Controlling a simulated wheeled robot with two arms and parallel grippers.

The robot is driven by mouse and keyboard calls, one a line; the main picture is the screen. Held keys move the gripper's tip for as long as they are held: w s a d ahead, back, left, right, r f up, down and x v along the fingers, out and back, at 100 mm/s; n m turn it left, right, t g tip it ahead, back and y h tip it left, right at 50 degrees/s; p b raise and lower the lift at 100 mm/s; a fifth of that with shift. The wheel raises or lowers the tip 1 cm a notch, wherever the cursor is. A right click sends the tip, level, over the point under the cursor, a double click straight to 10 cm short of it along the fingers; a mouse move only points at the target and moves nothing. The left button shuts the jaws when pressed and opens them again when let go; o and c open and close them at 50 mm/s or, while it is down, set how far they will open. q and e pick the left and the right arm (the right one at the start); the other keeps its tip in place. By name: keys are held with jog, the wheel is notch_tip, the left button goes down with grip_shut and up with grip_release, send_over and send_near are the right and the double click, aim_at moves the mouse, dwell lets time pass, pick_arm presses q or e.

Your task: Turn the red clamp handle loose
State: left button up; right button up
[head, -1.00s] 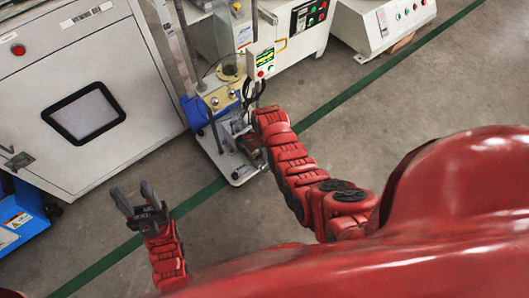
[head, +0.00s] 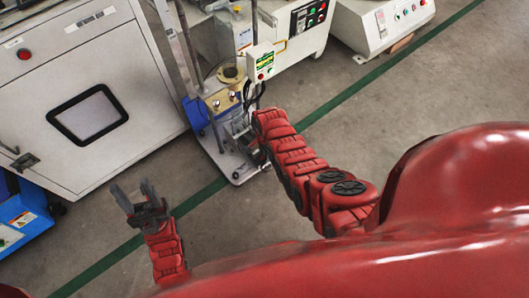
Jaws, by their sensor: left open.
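The testing machine (head: 228,92) stands between the cabinets, with a blue housing, upright rods and a pale base plate. I cannot make out a red clamp handle on it; it is too small or hidden behind my right arm. My right arm reaches to the machine's lower part, and its gripper is hidden behind the arm's end. My left gripper (head: 139,196) is open and empty above the floor, to the lower left of the machine and well apart from it.
A large white cabinet (head: 50,60) with a dark window is at the left. A small control box (head: 262,61) is on the machine. White equipment (head: 380,22) stands at the back right. Open grey floor with a green line (head: 350,95) lies around.

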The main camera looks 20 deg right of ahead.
notch_tip(320, 180, up, 7)
jog(key=p, duration=0.6)
dwell(0.4)
